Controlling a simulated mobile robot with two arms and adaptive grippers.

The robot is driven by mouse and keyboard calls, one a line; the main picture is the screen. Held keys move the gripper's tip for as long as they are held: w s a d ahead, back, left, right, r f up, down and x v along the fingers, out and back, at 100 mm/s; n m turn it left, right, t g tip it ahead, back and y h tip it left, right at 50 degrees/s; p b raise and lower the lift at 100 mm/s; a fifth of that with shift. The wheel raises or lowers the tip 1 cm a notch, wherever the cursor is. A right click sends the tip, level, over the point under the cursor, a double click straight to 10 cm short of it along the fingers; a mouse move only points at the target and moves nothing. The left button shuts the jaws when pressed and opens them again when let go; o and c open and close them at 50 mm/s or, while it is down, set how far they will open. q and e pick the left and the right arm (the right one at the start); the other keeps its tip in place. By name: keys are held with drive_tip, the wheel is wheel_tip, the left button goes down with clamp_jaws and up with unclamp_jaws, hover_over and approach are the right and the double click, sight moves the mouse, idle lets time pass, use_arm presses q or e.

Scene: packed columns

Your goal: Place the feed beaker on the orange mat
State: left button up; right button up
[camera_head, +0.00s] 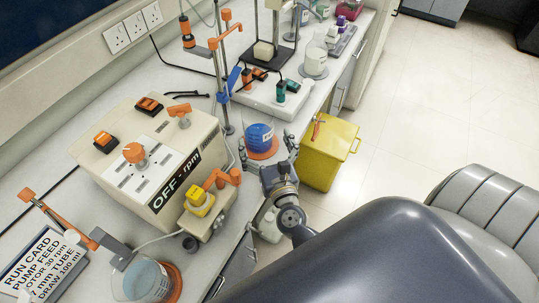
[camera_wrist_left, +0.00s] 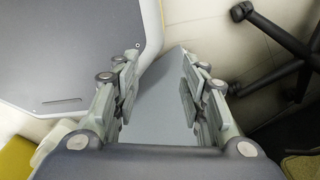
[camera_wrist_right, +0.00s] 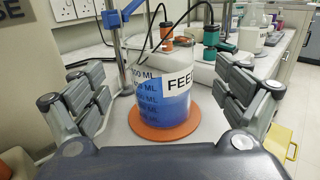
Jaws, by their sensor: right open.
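The feed beaker (camera_wrist_right: 163,92), clear with blue liquid and a "FEED" label, stands upright on a round orange mat (camera_wrist_right: 165,131) in the right wrist view. In the head view the beaker (camera_head: 259,136) is on the bench beside the pump box, with the mat (camera_head: 263,154) under it. My right gripper (camera_head: 268,158) is open in front of the beaker, its fingers spread to either side; contact is not visible. In the left wrist view my left gripper (camera_wrist_left: 160,70) is open and empty, away from the bench.
A pump box (camera_head: 150,155) marked "OFF - rpm" stands left of the beaker. Another beaker (camera_head: 145,280) with pale liquid stands near a second orange mat (camera_head: 174,290). A stand rod (camera_head: 222,75) is behind the feed beaker. A yellow bin (camera_head: 328,152) is on the floor.

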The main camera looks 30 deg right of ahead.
drive_tip(key=b+v, duration=0.1)
drive_tip(key=v, duration=0.3)
drive_tip(key=shift+s+a, duration=0.1)
drive_tip(key=shift+s, duration=0.15)
idle(0.3)
